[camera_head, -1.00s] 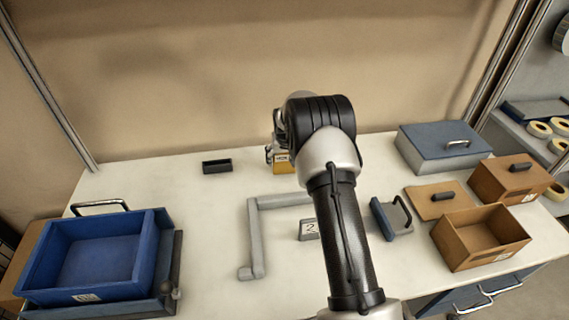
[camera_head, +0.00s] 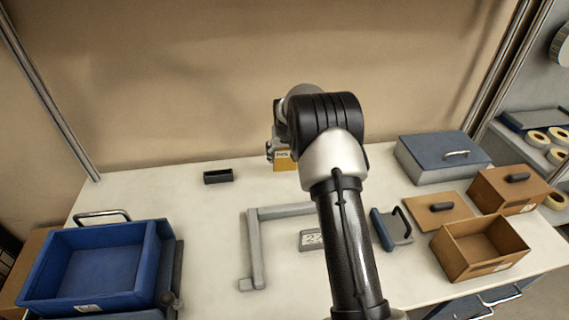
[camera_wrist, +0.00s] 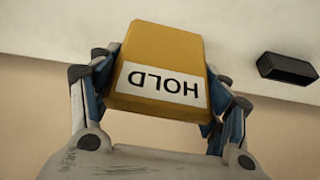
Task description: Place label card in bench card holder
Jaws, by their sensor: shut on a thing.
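The label card (camera_wrist: 160,65) is a thick yellow block with a white band reading "HOLD", upside down in the wrist view. My gripper (camera_wrist: 155,95) is shut on it, with one finger on each side. In the head view the yellow card (camera_head: 284,162) shows at the back of the bench, partly hidden by my arm, and my gripper (camera_head: 272,150) is beside it. A small black slotted block (camera_head: 218,176), likely the card holder, sits on the bench left of the card. It also shows in the wrist view (camera_wrist: 287,69), apart from the card.
A blue tray (camera_head: 150,262) stands at the front left. A grey angled bracket (camera_head: 253,250) and a numbered plate (camera_head: 311,239) lie mid-bench. Brown boxes (camera_head: 455,262) and a grey-blue lidded case (camera_head: 425,165) are on the right. The bench around the black block is clear.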

